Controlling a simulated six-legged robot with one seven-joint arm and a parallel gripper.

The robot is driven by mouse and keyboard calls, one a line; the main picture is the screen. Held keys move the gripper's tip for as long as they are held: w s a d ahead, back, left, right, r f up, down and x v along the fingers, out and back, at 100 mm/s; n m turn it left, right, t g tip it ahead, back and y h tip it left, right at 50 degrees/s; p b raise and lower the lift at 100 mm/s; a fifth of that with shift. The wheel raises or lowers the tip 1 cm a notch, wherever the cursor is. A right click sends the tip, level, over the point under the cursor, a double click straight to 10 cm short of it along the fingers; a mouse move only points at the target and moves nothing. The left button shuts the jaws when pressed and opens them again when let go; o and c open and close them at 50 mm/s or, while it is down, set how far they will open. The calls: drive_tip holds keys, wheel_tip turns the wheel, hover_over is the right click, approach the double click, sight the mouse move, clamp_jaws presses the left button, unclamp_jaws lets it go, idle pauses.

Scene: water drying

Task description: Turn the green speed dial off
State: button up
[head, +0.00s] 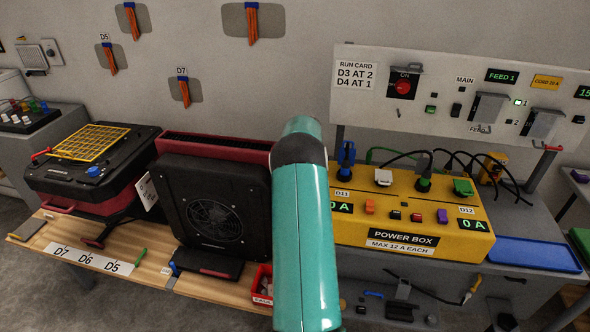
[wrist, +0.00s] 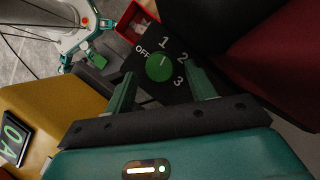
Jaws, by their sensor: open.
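The green speed dial (wrist: 159,67) shows in the wrist view on a black panel (wrist: 203,117) marked OFF, 1, 2 and 3. Its pale mark seems to point toward 1, away from OFF. My gripper (wrist: 160,73) is open, with one green finger to the left of the dial and the other to its right in the picture. I cannot tell whether the fingers touch the dial. In the head view my teal arm hides the dial and my gripper. A black blower (head: 208,205) stands just left of my arm there.
The yellow power box (head: 420,215) stands right of my arm, with cables plugged in on top. A small red bin (head: 262,283) sits by the blower at the bench front; the wrist view shows a red bin (wrist: 131,20) too. A second machine (head: 85,170) stands further left.

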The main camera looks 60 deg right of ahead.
drive_tip(key=v, duration=1.2)
drive_tip(key=shift+r, duration=0.3)
drive_tip(key=shift+s+d, duration=0.1)
